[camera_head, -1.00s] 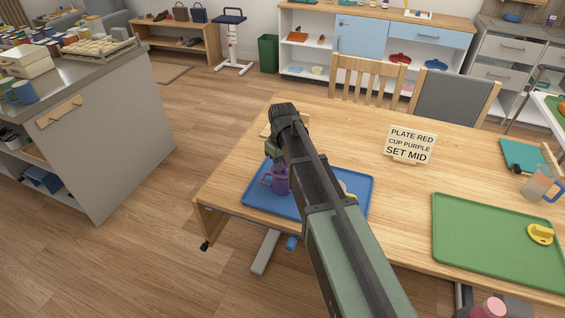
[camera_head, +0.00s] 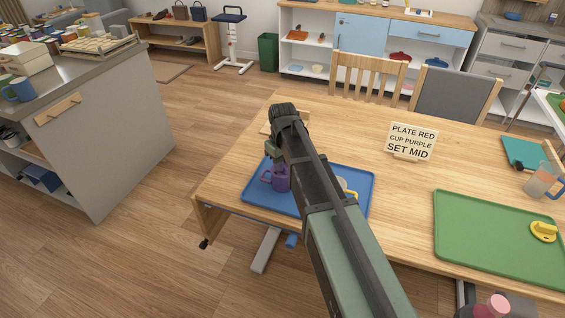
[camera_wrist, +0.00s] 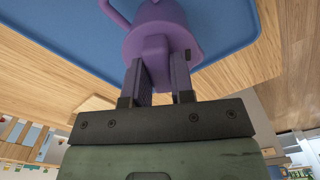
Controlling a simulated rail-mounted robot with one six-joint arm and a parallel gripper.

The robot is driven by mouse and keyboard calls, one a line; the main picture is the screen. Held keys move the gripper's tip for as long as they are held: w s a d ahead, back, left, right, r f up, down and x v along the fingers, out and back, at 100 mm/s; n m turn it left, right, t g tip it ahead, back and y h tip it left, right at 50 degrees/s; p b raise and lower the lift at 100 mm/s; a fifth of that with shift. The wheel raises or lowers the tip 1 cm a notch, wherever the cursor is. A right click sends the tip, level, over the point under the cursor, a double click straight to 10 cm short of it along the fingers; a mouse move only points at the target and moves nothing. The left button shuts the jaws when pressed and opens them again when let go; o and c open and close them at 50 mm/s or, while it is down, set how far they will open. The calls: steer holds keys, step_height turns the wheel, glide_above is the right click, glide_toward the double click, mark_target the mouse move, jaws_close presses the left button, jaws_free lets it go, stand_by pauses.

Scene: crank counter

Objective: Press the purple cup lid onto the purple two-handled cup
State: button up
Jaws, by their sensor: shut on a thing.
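The purple two-handled cup (camera_head: 281,181) stands on the blue tray (camera_head: 255,193) near the table's left end. My gripper (camera_head: 273,159) is right above it, partly hidden behind my arm. In the wrist view my gripper (camera_wrist: 158,82) is shut on the raised grip of the purple cup lid (camera_wrist: 154,50). The lid lies close against the cup's top, with the cup body (camera_wrist: 162,14) and a handle (camera_wrist: 116,14) beyond. I cannot tell whether the lid is seated or has a small gap under it.
A partly hidden yellow-handled item (camera_head: 349,188) is on the blue tray's right side. A sign (camera_head: 411,142) stands mid-table. A green tray (camera_head: 480,245) with a yellow lid (camera_head: 543,231) and a clear cup (camera_head: 538,183) are to the right. The front-left table surface is clear.

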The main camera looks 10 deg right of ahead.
steer(key=o, duration=0.9)
steer(key=shift+o, duration=0.2)
steer(key=shift+r, duration=0.1)
step_height(320, 180, up, 11)
steer(key=p, duration=1.1)
steer(key=shift+f, duration=0.2)
steer(key=s+m, duration=0.5)
steer(key=s, duration=1.4)
steer(key=shift+s, duration=0.3)
